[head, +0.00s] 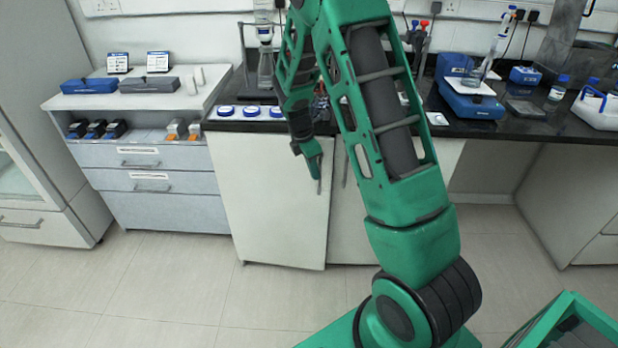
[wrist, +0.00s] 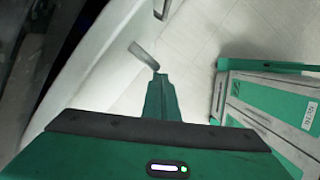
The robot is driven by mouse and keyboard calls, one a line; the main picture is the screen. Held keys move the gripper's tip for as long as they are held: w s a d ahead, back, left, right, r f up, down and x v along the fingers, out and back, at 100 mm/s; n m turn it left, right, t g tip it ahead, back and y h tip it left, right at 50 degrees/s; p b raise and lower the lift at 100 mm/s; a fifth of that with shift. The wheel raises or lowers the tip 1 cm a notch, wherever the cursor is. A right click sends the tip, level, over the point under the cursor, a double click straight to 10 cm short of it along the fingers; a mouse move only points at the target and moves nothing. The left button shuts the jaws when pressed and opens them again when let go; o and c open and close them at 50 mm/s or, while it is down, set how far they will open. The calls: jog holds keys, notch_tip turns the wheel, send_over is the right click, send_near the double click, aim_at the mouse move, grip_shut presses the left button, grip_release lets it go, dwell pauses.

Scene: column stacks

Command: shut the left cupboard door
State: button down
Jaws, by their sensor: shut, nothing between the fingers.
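The left cupboard door (head: 265,205) is a white panel under the black bench top in the head view. Its lower right corner sits a little lower than the bottom of the neighbouring right door (head: 347,235), so it looks slightly ajar, with the free edge on the right. A grey bar handle (wrist: 145,56) shows just beyond my fingertips in the wrist view. My gripper (head: 317,172) is shut and empty, pointing down in front of the door's upper right part. It also shows in the wrist view (wrist: 158,77). Whether it touches the door or handle I cannot tell.
A grey drawer unit (head: 150,185) stands left of the cupboard. The black bench top (head: 460,125) carries a blue balance (head: 470,98) and bottles. My arm hides much of the right door. The tiled floor (head: 190,285) in front is clear.

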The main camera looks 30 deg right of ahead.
jog(key=shift+w+d, duration=0.1)
jog(key=shift+d, duration=0.05)
dwell(0.3)
jog(key=s+a+r, duration=0.2)
jog(key=a+r, duration=0.4)
jog(key=r, duration=0.4)
jog(key=s+d+r+m+y, duration=0.1)
jog(key=s+r+m, duration=0.2)
jog(key=s+m, duration=0.4)
jog(key=s+d+r+m+y, duration=0.1)
jog(key=s+r+m, duration=0.2)
jog(key=s+m, duration=0.5)
jog(key=s+d+r+m+y, duration=0.1)
jog(key=s+r+m, duration=0.2)
jog(key=s+m, duration=0.5)
jog(key=s, duration=1.1)
jog(key=shift+s+r, duration=0.2)
jog(key=shift+s, duration=0.1)
